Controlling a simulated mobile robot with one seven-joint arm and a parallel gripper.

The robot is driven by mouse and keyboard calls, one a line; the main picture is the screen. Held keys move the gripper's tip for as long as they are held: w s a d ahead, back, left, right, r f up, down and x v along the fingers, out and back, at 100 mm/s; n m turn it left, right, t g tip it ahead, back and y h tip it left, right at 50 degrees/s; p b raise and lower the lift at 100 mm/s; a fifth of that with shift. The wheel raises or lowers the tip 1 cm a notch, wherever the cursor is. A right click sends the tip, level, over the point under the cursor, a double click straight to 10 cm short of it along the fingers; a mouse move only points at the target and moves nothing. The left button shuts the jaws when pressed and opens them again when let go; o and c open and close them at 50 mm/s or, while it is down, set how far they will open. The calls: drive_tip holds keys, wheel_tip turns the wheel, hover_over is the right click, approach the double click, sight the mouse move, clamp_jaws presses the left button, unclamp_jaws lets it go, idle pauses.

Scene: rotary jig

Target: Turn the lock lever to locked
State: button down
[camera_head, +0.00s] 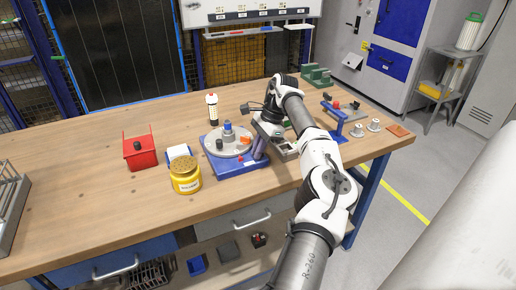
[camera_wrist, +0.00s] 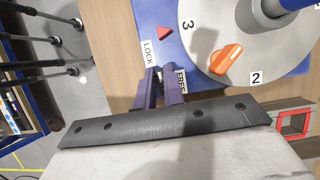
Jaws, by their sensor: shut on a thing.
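The rotary jig has a blue base (camera_head: 222,168) and a round grey disc (camera_head: 214,147) with a blue post. In the wrist view the disc (camera_wrist: 204,28) carries numbers and an orange piece (camera_wrist: 226,60). A LOCK label (camera_wrist: 147,53) and a FREE label (camera_wrist: 181,81) show at the base's near edge. My gripper (camera_head: 258,154) is at the right front of the jig. In the wrist view its purple fingers (camera_wrist: 160,74) are close together between the labels. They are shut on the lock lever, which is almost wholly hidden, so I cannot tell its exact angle.
A blue stand (camera_head: 337,123) is to the right. The wooden table (camera_head: 85,195) is clear at front left.

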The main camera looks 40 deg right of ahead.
drive_tip(key=c, duration=1.5)
unclamp_jaws()
drive_tip(key=shift+r, duration=0.1)
drive_tip(key=p+v, duration=0.9)
drive_tip(key=v, duration=0.4)
drive_tip(key=shift+r, duration=0.35)
drive_tip(key=shift+d+p, duration=0.1)
drive_tip(key=shift+p, duration=0.25)
